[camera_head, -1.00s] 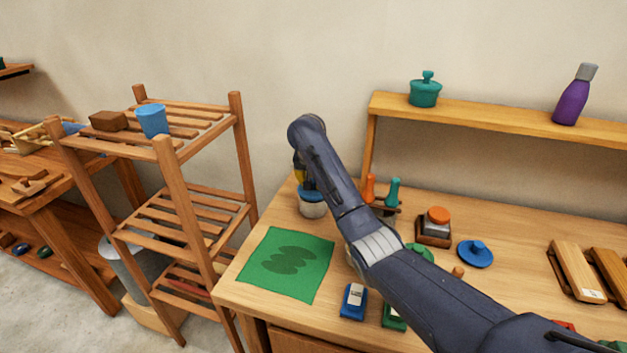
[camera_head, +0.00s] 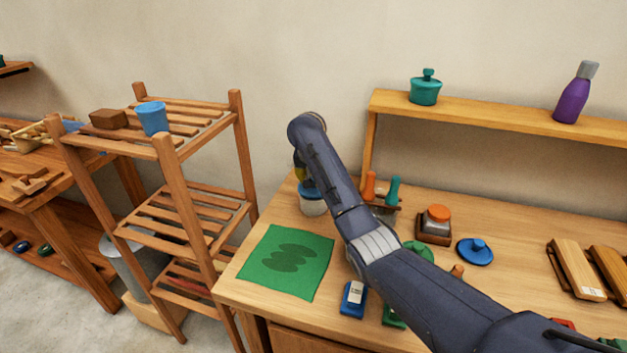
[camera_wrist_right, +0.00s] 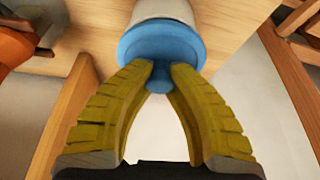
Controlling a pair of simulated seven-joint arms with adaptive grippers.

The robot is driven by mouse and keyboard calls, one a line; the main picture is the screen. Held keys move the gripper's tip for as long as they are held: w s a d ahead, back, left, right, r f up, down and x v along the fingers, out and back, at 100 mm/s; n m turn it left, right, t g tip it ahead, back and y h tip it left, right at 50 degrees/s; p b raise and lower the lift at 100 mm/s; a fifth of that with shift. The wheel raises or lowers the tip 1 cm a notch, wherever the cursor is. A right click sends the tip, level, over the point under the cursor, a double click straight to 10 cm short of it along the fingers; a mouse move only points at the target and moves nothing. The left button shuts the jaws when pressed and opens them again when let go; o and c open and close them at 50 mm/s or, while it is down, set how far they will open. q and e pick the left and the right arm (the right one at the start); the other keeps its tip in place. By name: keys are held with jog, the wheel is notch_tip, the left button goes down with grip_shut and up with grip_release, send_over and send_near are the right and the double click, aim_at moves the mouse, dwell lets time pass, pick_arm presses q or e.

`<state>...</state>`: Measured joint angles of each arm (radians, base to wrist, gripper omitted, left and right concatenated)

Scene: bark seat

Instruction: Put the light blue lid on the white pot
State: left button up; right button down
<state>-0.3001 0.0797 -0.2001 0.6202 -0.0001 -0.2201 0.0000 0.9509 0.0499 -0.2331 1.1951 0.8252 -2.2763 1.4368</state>
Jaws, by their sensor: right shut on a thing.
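The light blue lid (camera_head: 309,190) is at the mouth of the white pot (camera_head: 313,207), near the back left of the workbench. My right gripper (camera_head: 303,176) is above it, pointing down and mostly hidden behind my arm. In the right wrist view my right gripper (camera_wrist_right: 160,75) is shut on the knob of the light blue lid (camera_wrist_right: 150,46). The white pot (camera_wrist_right: 163,9) shows directly beyond the lid there. I cannot tell whether the lid is fully seated. My left gripper is not in view.
A darker blue knobbed lid (camera_head: 475,251) lies on the workbench at right. A green mat (camera_head: 287,263) lies in front of the pot. Orange and teal handled tools (camera_head: 392,191) stand right of it. A slatted wooden rack (camera_head: 180,220) stands left of the bench.

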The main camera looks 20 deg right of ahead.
jog(key=shift+f, duration=0.65)
jog(key=shift+c, duration=1.5)
grip_release()
jog(key=shift+r, duration=0.1)
jog(key=shift+r, duration=3.4)
